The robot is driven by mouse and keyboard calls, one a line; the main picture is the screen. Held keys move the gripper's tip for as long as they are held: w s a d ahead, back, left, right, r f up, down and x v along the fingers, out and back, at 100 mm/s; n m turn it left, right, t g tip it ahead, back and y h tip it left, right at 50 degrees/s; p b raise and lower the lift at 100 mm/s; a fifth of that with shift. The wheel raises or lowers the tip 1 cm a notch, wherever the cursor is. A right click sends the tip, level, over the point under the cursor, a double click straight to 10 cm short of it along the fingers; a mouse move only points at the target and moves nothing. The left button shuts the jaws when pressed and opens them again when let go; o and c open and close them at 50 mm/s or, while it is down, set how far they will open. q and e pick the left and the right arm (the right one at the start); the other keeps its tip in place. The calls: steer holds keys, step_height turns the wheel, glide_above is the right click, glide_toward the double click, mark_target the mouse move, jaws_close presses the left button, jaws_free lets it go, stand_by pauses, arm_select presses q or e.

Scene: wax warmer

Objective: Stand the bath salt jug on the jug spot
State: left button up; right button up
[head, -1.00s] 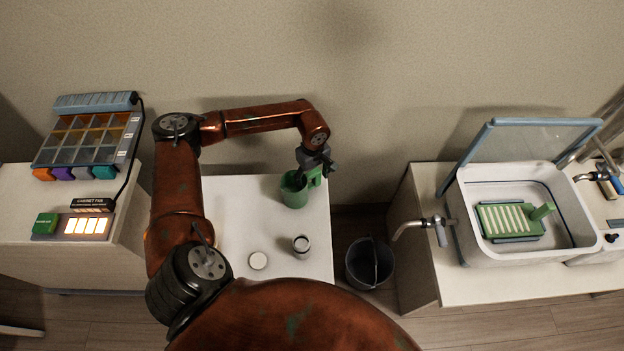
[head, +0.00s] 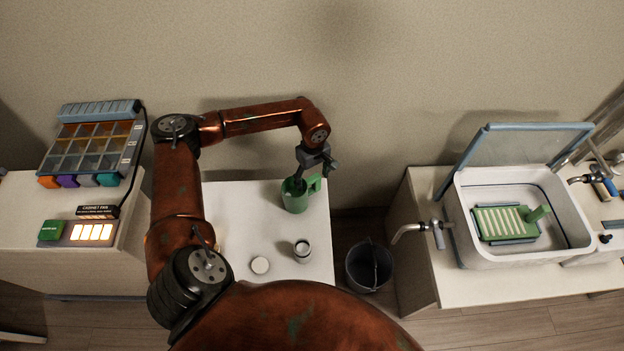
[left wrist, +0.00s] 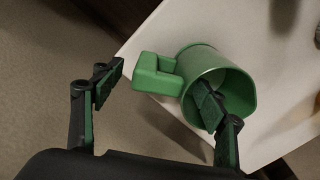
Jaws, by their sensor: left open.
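The green bath salt jug (head: 293,203) stands upright on the white table, near its right edge at the back. Its handle (head: 315,183) points to the right in the head view. The jug also shows in the left wrist view (left wrist: 217,85), with its handle (left wrist: 157,74) to the left. My left gripper (head: 316,172) is open at the jug. In the left wrist view its fingers (left wrist: 157,95) are spread wide, one over the jug's mouth and one outside beyond the handle. I cannot tell which mark is the jug spot. My right gripper is not in view.
A white disc (head: 260,265) and a small cup (head: 302,250) are on the white table (head: 240,215) in front of the jug. A dark bucket (head: 369,266) stands right of the table. A basin (head: 520,255) is on the right counter, a sorter (head: 90,150) on the left one.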

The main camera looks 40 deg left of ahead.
arm_select(q)
steer(key=shift+r+p, duration=0.8)
steer(key=shift+r, duration=0.95)
step_height(320, 180, up, 12)
steer(key=shift+w, duration=0.1)
